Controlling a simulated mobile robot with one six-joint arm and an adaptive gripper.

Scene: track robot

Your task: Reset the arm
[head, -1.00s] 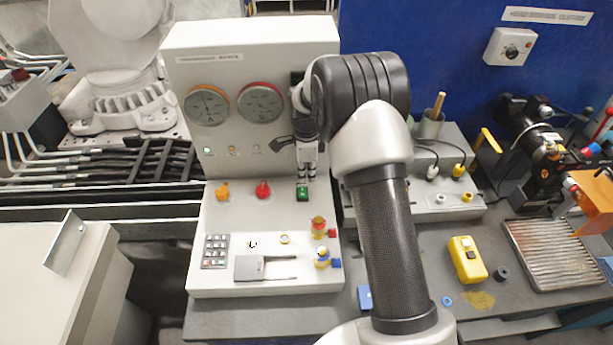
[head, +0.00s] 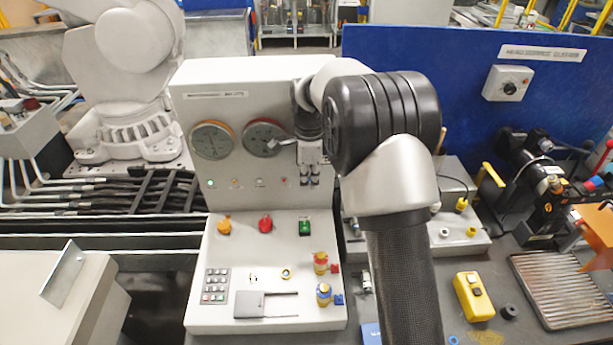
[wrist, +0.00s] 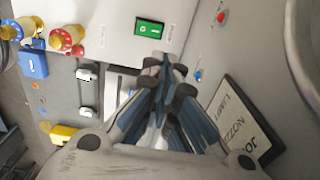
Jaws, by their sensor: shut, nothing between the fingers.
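My gripper (head: 311,180) hangs at the end of my arm in front of the upright face of the grey control panel (head: 240,90), above the green switch (head: 306,228). It holds nothing. In the wrist view its fingers (wrist: 168,72) are together, with the green switch (wrist: 150,27) just beyond them. My arm covers part of the bench to the right of the panel in the head view.
The panel carries two gauges, a red knob (head: 266,223), a yellow knob (head: 224,226), a keypad (head: 215,286) and two raised knobs (head: 323,290). A yellow control box (head: 473,296) and a ribbed tray (head: 560,285) lie to the right. A blue partition (head: 400,55) stands behind.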

